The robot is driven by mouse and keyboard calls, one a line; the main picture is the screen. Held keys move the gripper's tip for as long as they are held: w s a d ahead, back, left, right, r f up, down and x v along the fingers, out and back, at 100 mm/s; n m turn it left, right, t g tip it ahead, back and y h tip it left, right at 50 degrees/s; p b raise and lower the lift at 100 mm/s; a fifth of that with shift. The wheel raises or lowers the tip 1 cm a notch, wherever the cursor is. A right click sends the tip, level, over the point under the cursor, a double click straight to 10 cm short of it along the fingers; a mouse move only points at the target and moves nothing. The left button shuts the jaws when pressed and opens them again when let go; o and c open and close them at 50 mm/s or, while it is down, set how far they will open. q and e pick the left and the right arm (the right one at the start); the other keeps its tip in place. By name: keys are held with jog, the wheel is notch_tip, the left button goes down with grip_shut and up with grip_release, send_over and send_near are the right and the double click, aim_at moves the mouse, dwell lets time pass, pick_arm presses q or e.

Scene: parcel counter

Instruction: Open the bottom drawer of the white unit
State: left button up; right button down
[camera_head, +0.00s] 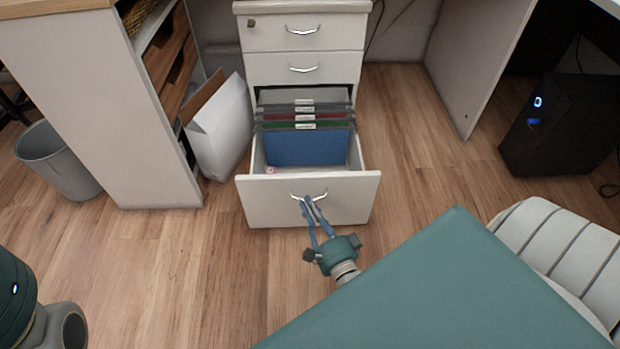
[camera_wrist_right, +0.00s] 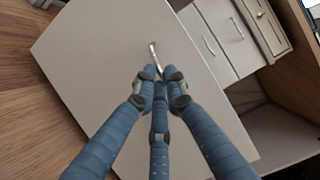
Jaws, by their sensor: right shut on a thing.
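The white unit (camera_head: 304,35) stands at the back centre. Its bottom drawer (camera_head: 265,205) is pulled well out and shows hanging files inside, with a blue one (camera_head: 310,148) in front. The two drawers above are closed. My right gripper (camera_head: 309,202) is at the bottom drawer's handle (camera_head: 323,194), with its fingers shut on it. In the right wrist view the blue fingers (camera_wrist_right: 160,75) close around the metal handle (camera_wrist_right: 154,54) on the white drawer front (camera_wrist_right: 110,60). My left gripper is not in view.
A white paper bag (camera_head: 218,130) stands beside the unit on the left, near a shelf unit (camera_head: 100,95) and a grey bin (camera_head: 62,165). A black computer case (camera_head: 565,125) stands at right. Wooden floor (camera_head: 180,260) in front of the drawer is clear at left.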

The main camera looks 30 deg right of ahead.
jog(key=shift+a+r, duration=0.25)
jog(key=shift+r, duration=0.2)
jog(key=c, duration=1.9)
grip_release()
jog(key=shift+s+d+f, duration=0.1)
